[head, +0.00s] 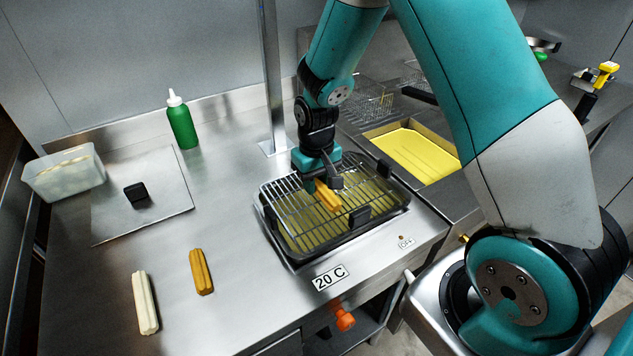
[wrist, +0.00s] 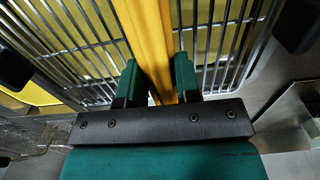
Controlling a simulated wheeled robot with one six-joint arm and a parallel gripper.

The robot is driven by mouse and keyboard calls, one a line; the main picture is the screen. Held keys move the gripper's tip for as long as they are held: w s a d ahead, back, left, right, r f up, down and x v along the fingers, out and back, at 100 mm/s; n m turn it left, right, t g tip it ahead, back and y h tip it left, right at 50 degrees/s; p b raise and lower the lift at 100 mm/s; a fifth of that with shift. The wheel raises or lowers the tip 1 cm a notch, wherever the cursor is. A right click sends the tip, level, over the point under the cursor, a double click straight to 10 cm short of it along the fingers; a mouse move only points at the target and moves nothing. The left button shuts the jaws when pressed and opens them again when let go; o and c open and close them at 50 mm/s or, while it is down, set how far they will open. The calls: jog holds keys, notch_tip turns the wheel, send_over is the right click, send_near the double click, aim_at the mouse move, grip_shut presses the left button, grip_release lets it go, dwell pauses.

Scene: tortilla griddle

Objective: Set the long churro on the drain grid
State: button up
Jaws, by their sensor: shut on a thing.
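My gripper (head: 324,184) is over the drain grid in the head view and is shut on a golden churro (head: 328,197). In the wrist view the gripper's green fingers (wrist: 161,82) are on both sides of the churro (wrist: 148,40), which runs away between them. The drain grid (head: 285,205) is a wire rack on a dark tray. The churro is over the grid bars; I cannot tell whether it touches them. The grid bars also show in the wrist view (wrist: 215,40). Another golden churro (head: 201,272) and a pale one (head: 145,302) lie on the counter at the left.
A green bottle (head: 182,122), a clear tub (head: 64,175) and a metal sheet (head: 165,192) with a black block (head: 137,194) are at the left. A fryer with yellow oil (head: 415,152) is right of the grid. Dark clips (head: 354,215) stand at the grid's edges.

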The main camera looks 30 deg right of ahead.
jog(key=shift+f, duration=0.5)
jog(key=shift+f, duration=0.15)
jog(key=o, duration=0.9)
notch_tip(320, 180, up, 12)
jog(key=b, duration=0.2)
jog(key=s+a+r+n+y, duration=0.2)
jog(key=s+a+r, duration=0.3)
jog(key=s, duration=0.6)
jog(key=s+a+r+n+y, duration=0.2)
jog(key=s+a+r+n, duration=0.3)
jog(key=s+a, duration=0.4)
jog(key=s, duration=0.3)
